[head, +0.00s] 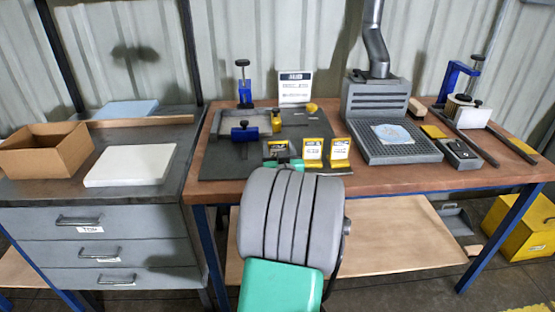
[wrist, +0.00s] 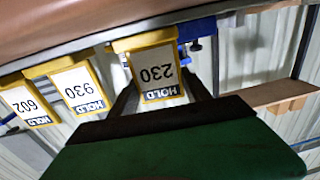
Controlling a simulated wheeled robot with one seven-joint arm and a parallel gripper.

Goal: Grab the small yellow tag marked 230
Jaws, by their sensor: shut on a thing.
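The yellow tag marked 230 (wrist: 157,74) shows upside down in the wrist view, with a white face and a dark HOLD band. My gripper (wrist: 158,88) is shut on it, one dark finger at each side. In the head view the tag (head: 276,149) is the leftmost of the row, partly hidden by my arm and gripper (head: 284,162). I cannot tell whether it touches the surface below. Two similar yellow tags stand beside it: 930 (wrist: 77,88), also in the head view (head: 313,150), and 602 (wrist: 26,103), also in the head view (head: 340,151).
A blue clamp device (head: 243,132) stands behind the tags on the dark mat (head: 222,165). A white sign (head: 295,86) stands at the back. A grey grated station (head: 395,150) is to the right. A cardboard box (head: 45,150) and white slab (head: 130,165) lie on the left cabinet.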

